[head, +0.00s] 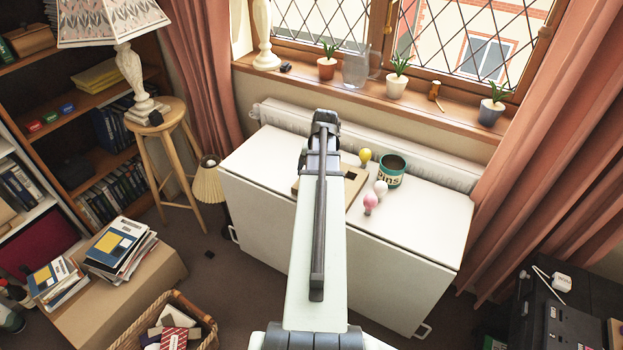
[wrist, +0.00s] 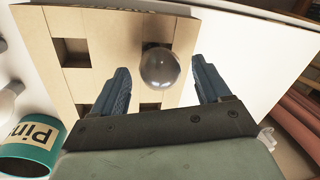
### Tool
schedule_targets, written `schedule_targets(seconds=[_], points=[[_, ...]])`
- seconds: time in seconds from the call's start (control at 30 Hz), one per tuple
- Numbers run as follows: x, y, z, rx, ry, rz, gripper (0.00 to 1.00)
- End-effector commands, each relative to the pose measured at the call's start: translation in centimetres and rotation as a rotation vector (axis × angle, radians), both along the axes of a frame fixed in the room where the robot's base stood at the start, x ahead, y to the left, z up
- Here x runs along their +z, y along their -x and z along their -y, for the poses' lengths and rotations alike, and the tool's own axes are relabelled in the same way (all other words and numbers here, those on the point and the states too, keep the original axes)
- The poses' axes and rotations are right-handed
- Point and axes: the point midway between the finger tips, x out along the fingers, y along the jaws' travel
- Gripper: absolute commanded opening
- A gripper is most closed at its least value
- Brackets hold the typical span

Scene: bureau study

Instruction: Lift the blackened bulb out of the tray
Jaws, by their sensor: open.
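In the wrist view the blackened bulb (wrist: 160,67), a dark, smoky glass globe, stands in the cardboard tray (wrist: 110,35), which has square holes. My gripper (wrist: 160,80) is open, with one blue-grey finger on each side of the bulb in the picture. The fingers look apart from the glass; I cannot tell how far down they reach. The bulb's base is hidden. In the head view my arm covers the bulb, the gripper and most of the tray (head: 355,178); only parts of the tray show beside the arm.
The tray lies on a white folding table (head: 430,215). Right of it are a yellow bulb (head: 365,155), a white bulb (head: 381,188), a pink bulb (head: 371,200) and a green tin marked Pins (head: 391,172). The table's right and left ends are clear. A radiator and potted windowsill stand behind.

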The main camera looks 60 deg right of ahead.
Motion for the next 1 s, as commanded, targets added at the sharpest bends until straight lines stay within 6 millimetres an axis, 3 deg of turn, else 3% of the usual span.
schedule_targets(seconds=[0.27, 0.9, 1.0], points=[[-0.35, -0.07, -0.02, 0.0, 0.001, 0.0, 0.76], [-0.33, -0.07, -0.02, 0.0, 0.001, 0.0, 0.15], [-0.32, -0.07, -0.02, 0.0, 0.001, 0.0, 0.15]])
